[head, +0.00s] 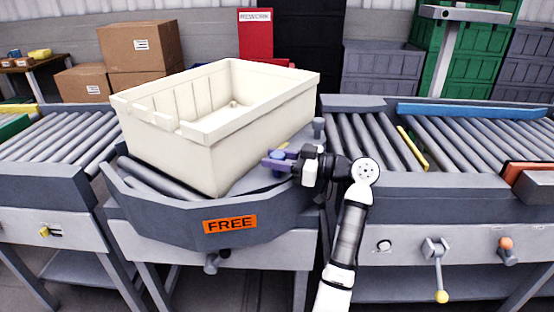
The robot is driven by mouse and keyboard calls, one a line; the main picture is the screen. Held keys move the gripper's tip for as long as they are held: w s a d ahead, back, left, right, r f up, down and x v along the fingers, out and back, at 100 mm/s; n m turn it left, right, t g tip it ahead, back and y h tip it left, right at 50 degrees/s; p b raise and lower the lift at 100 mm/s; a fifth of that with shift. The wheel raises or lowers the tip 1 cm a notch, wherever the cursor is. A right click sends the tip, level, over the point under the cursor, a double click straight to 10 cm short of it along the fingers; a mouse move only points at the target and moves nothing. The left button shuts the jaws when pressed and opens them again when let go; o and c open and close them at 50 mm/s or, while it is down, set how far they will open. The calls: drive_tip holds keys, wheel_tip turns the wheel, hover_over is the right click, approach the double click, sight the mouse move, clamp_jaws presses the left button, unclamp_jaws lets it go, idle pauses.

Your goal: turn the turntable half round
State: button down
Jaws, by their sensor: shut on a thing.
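The turntable (165,215) is a grey, many-sided roller section between two conveyors, with an orange label reading FREE on its front rim. A large cream crate (192,155) sits on it, turned at an angle to the conveyor line. My gripper (274,161) reaches in from the right, over the turntable's right part, close to the crate's right side.
Roller conveyors stand left (52,140) and right (375,143). The right front panel has a yellow-tipped lever (438,270) and an orange knob (506,244). Cardboard boxes (140,45) and a red REWORK sign (255,17) are behind.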

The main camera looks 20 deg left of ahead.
drive_tip(key=shift+a, duration=0.1)
drive_tip(key=c, duration=1)
unclamp_jaws()
drive_tip(key=d+b, duration=0.1)
drive_tip(key=d, duration=1.2)
drive_tip(key=shift+d, duration=0.4)
drive_tip(key=shift+w, duration=0.15)
